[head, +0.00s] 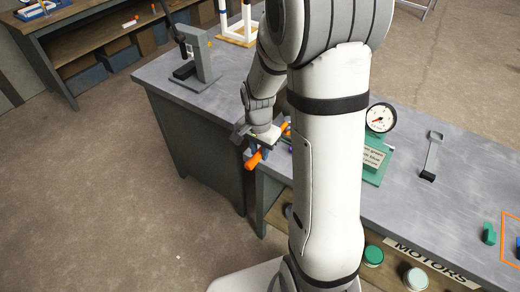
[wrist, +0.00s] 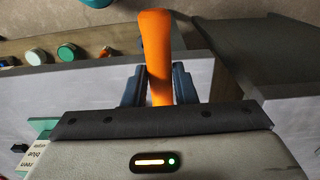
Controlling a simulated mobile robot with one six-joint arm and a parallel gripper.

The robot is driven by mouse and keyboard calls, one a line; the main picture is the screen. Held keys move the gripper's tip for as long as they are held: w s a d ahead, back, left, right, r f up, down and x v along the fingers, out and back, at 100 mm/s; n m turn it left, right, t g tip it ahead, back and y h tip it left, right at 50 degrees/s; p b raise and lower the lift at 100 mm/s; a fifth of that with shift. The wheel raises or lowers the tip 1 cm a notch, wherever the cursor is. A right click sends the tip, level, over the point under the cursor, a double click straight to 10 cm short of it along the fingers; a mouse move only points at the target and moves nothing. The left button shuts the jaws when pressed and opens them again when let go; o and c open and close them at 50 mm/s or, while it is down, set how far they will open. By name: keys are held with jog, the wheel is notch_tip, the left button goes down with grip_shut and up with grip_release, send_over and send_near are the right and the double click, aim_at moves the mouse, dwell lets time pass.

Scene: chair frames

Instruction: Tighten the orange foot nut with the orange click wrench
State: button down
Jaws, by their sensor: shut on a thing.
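My gripper (head: 259,149) is at the front edge of the grey workbench, left of my arm's white column. Its dark blue fingers are shut on an orange handle, which I take to be the orange click wrench (head: 254,160). In the wrist view the wrench handle (wrist: 156,45) stands between the two fingers of my gripper (wrist: 158,88) and sticks out beyond them. The wrench's head is hidden behind the gripper body. I cannot make out the orange foot nut for certain in either view.
The grey bench (head: 450,190) carries a dial gauge (head: 381,118), a green-based sign (head: 374,160), a grey lever fixture (head: 433,155) and a grey press-like stand (head: 197,58). A white frame (head: 247,22) stands at the back.

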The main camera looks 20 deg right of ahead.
jog(key=shift+f, duration=0.25)
jog(key=shift+f+b, duration=0.75)
